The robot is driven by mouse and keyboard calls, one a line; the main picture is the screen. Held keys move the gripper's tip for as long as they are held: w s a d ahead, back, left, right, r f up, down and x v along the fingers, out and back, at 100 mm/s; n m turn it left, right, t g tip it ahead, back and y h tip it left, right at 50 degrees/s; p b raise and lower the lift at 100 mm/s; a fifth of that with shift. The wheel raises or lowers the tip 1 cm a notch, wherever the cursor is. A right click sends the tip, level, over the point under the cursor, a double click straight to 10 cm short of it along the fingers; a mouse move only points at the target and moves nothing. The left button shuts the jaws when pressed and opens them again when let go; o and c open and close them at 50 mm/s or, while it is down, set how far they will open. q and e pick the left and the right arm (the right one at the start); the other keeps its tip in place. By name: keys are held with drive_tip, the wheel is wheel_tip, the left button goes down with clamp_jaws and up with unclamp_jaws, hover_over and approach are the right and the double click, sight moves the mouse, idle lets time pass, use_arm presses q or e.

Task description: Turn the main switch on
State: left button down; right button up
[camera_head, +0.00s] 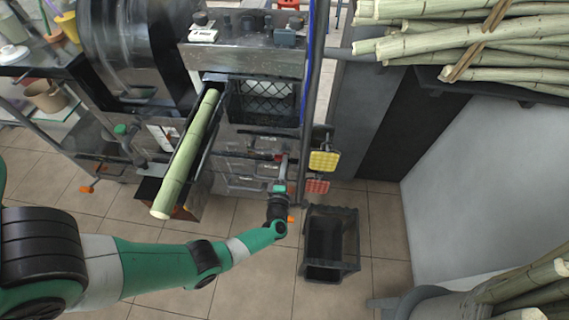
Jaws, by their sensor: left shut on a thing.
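My left gripper (283,163) reaches up from the lower left, in front of the lower face of the press cabinet (240,165). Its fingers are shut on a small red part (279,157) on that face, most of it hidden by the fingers. This red part looks like the main switch, but it is too small to tell its position. My right gripper is not in view.
A green cane (187,155) lies in a chute left of my gripper. A black crate (331,240) stands on the floor at right. Yellow (324,161) and red (317,186) pads hang beside the cabinet. Cane bundles (470,40) lie on the upper right shelf.

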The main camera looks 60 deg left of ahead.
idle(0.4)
use_arm(q)
drive_tip(key=c, duration=0.8)
unclamp_jaws()
drive_tip(key=shift+d, duration=0.1)
drive_tip(key=p+v, duration=0.3)
drive_tip(key=v, duration=0.8)
drive_tip(key=shift+s, duration=0.2)
drive_tip(key=shift+d, duration=0.15)
